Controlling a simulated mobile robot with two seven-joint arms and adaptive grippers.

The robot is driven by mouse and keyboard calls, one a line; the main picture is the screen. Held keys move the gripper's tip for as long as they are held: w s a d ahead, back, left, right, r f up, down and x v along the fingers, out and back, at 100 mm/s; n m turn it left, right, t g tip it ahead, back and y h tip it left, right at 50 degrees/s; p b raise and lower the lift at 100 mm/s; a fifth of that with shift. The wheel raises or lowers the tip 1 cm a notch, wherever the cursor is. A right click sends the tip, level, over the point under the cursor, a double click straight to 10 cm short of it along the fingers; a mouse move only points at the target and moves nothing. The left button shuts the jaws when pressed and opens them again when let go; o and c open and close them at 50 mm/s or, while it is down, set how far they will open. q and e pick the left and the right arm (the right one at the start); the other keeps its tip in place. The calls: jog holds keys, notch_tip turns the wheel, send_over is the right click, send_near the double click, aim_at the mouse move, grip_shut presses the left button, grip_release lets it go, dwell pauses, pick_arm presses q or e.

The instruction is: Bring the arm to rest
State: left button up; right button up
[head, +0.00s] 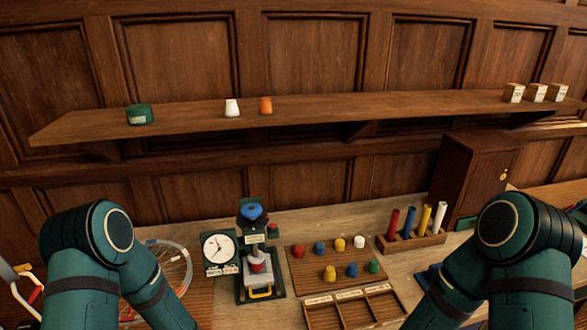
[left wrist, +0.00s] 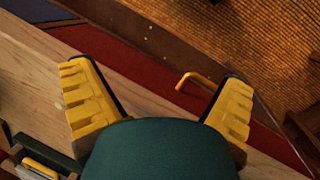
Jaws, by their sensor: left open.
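My left gripper (left wrist: 157,92) shows in the left wrist view with its two ridged yellow fingers spread wide. Nothing is between the fingers. Below them lie a pale wooden surface (left wrist: 130,75) and a dark red strip. A curved yellow handle (left wrist: 195,78) shows near the right finger; I cannot tell whether it touches. In the head view only the links of my two arms show at the lower left and lower right. Both grippers are out of that view.
A shelf (head: 330,110) runs along the panelled wall. On the bench are a dial clock (head: 217,247), a press-like device (head: 260,272), a peg board (head: 298,268), a divided tray (head: 340,313) and a rack with coloured tubes (head: 410,241). Woven flooring (left wrist: 235,35) shows in the wrist view.

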pick_arm(q)
jog(key=s+d+f+m+h, duration=0.1)
jog(key=s+d+m, duration=0.1)
jog(key=s, duration=0.7)
jog(key=w+d+f+m+t+b, duration=0.2)
jog(key=w+f+b, duration=0.4)
jog(key=b, duration=0.5)
jog(key=shift+w+d+f+b, duration=0.25)
jog(key=shift+w+d+b, duration=0.05)
jog(key=shift+d, duration=0.1)
